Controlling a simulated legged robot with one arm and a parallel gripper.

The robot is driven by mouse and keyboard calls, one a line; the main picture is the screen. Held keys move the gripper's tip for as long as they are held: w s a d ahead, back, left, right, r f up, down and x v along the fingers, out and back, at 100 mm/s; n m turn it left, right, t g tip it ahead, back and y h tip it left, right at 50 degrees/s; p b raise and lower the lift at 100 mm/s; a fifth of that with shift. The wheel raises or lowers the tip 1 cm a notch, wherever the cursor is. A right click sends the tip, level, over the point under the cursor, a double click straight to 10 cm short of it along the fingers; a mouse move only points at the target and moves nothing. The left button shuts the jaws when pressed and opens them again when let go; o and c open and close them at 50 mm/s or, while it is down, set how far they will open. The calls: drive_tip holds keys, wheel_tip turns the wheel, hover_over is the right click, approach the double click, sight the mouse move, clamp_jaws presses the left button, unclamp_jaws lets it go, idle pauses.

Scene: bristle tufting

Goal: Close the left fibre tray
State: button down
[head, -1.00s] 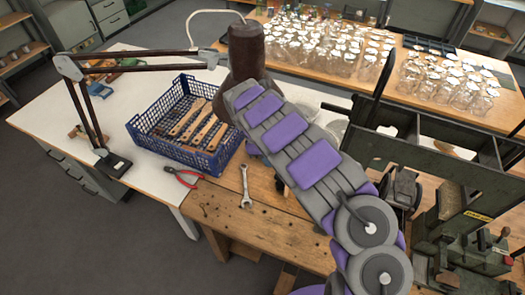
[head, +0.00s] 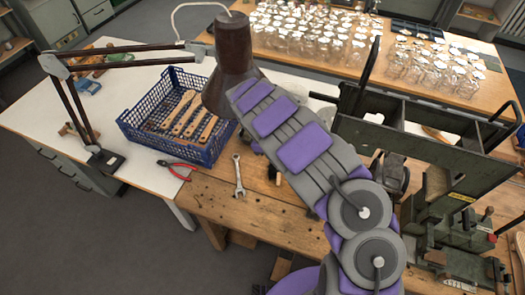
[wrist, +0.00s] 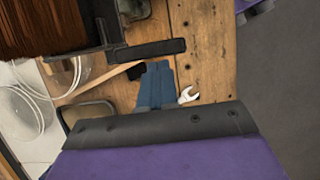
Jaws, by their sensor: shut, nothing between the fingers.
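In the wrist view my gripper (wrist: 160,68) shows as two blue fingers, shut and empty, over the wooden bench. A dark fibre tray with brown bristle fibre (wrist: 42,28) is at the top left of that view. Its black bar-shaped handle (wrist: 150,50) is just beyond my fingertips; I cannot tell whether they touch. I cannot tell from this view whether it is the left tray or how far out it sits. In the head view my arm hides the gripper and the tray. The dark green machine (head: 465,185) stands to the right of my arm.
A steel wrench (head: 238,178), red pliers (head: 178,165) and a blue crate of brushes (head: 205,155) lie left of my arm. A dark lamp (head: 232,60) stands behind it. Glass jars (head: 310,35) fill the back table. Clear dishes (wrist: 22,115) show in the wrist view.

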drive_tip(key=s+d+p, duration=0.4)
drive_tip(key=d, duration=0.6)
drive_tip(key=p+v, duration=0.3)
drive_tip(key=v, duration=0.7)
drive_tip(key=s+d+r+m+y+b, duration=0.1)
drive_tip(key=s+d+r+m+b, duration=0.8)
drive_tip(key=s, duration=0.4)
drive_tip(key=s+a+f+m+y+b, duration=0.1)
drive_tip(key=s+b, duration=0.4)
drive_tip(key=s, duration=0.7)
drive_tip(key=s+a+f+m+y+b, duration=0.2)
drive_tip(key=s+f+m+b, duration=0.2)
drive_tip(key=s, duration=0.7)
drive_tip(key=shift+s+b, duration=0.4)
drive_tip(key=shift+b, duration=0.4)
